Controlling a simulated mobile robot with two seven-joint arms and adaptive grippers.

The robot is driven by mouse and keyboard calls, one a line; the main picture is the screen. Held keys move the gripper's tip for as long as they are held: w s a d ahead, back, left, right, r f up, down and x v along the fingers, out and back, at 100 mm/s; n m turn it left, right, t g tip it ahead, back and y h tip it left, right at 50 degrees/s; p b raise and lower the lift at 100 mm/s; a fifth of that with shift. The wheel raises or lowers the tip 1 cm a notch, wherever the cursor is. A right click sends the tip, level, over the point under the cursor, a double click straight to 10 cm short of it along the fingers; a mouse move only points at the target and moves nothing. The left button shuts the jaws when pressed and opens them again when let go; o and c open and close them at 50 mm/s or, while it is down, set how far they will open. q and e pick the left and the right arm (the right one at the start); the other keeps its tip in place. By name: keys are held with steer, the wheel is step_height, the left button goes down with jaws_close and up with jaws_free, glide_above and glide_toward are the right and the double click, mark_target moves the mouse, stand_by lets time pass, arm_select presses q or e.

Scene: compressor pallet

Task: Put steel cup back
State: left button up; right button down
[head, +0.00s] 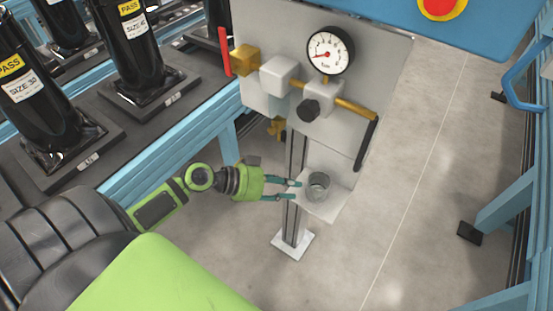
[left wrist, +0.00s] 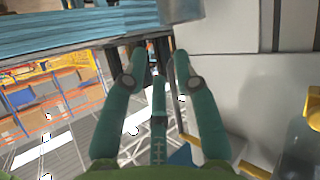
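The steel cup (head: 319,186) is a small grey cup standing on a small pale shelf (head: 322,209) on the post below the gauge panel. My left gripper (head: 298,190) is green with teal fingers and points right toward the cup. Its fingertips are parted, with nothing seen between them, and lie just left of the cup. I cannot tell whether they touch it. The cup cannot be made out there. My right gripper is not in view.
Above the shelf is a grey panel with a pressure gauge (head: 330,51), brass fittings and a dark handle (head: 366,144). Black cylinders (head: 130,50) stand on a blue-framed pallet (head: 150,172) at left. A blue frame (head: 505,205) stands at right. Floor between is clear.

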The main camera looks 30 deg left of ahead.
arm_select(q)
steer(key=s+a+f+n+g+y, duration=0.1)
steer(key=s+a+f+n+y, duration=0.2)
steer(key=f, duration=0.7)
steer(key=s+a+f+n+g+y, duration=0.15)
steer(key=s+a+f, duration=0.25)
steer(key=f, duration=0.5)
steer(key=s+a+f+n+g+y, duration=0.1)
steer(key=s+a+f+n+y, duration=0.2)
steer(key=f, duration=0.7)
steer(key=s+d+f+m+g, duration=0.1)
steer(key=s+d+f, duration=0.2)
steer(key=s+f, duration=0.2)
steer(key=s+d+f+m+g+y, duration=0.1)
steer(key=s+f, duration=0.4)
steer(key=s, duration=0.5)
steer(key=s+d+f+m+g+y, duration=0.1)
steer(key=s+d+f+g, duration=0.1)
steer(key=s+d+f, duration=0.3)
steer(key=s, duration=0.3)
steer(key=shift+s+m, duration=0.2)
steer(key=shift+m, duration=0.15)
steer(key=shift+s+r+g, duration=0.1)
steer(key=shift+g, duration=0.15)
